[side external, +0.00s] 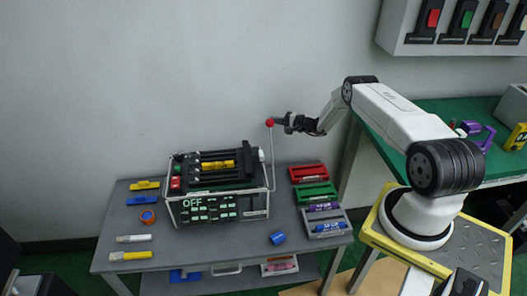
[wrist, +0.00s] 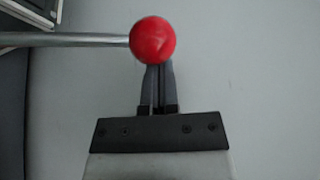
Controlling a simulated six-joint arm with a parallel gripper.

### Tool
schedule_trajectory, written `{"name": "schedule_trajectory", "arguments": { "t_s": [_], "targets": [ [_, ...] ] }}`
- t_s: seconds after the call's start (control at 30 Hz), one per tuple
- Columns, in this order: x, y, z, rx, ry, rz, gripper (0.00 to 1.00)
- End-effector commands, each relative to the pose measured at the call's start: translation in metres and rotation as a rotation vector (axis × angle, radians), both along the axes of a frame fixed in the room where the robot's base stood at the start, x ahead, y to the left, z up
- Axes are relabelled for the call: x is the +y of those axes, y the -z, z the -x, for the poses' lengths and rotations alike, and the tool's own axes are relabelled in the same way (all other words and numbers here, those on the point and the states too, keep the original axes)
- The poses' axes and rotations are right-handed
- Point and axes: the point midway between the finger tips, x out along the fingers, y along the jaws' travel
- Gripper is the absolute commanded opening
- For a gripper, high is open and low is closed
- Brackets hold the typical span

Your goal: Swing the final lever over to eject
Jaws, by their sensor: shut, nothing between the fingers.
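The lever is a thin metal rod (side external: 272,158) with a red ball knob (side external: 270,123), standing nearly upright at the right side of the black machine (side external: 217,186). The machine's front panel reads OFF in green. My gripper (side external: 283,122) is just right of the knob in the side view. In the wrist view the knob (wrist: 153,41) lies in front of the fingertips, and the rod (wrist: 85,40) runs to the left. My gripper (wrist: 157,76) is shut with nothing between its fingers. The knob hides the tips, so contact with it cannot be told.
The machine stands on a grey table (side external: 115,238). The space above the machine is free.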

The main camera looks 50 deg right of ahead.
Motion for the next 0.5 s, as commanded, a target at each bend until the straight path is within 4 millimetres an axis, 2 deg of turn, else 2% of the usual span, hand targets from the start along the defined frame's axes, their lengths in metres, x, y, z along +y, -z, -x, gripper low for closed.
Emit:
{"name": "schedule_trajectory", "arguments": {
  "t_s": [0.5],
  "targets": [
    [0.021, -0.018, 0.021, -0.085, 0.0, 0.084, 0.0]
  ]
}}
